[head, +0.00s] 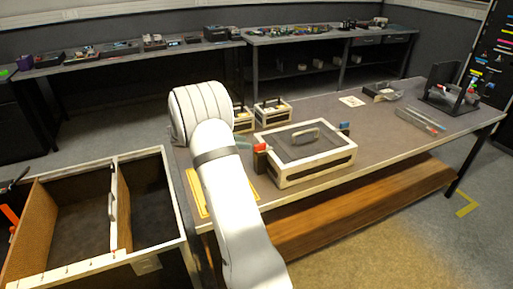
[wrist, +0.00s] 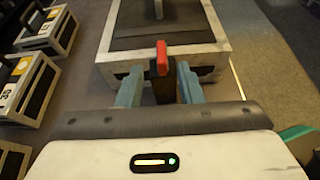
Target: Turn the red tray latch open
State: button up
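The red latch (head: 260,148) sits on a dark block at the left end of a white-framed tray box (head: 318,172) with a grey lid and handle. In the wrist view the red latch (wrist: 162,57) stands upright in front of the tray's wall (wrist: 204,55). My gripper (wrist: 159,69) is open, with one teal finger on each side of the dark block and latch. Gaps seem to show between the fingers and the latch; contact cannot be told. In the head view my arm hides most of the gripper; only a bit of teal shows left of the latch.
A blue piece (head: 345,127) is at the tray's far right corner. Small white-framed cases (head: 273,111) stand behind the tray, and in the wrist view a case (wrist: 28,88) is at left. A divided open bin (head: 119,205) stands left of the table.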

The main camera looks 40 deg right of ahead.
aim_at(259, 144)
jog(key=shift+x, duration=3.95)
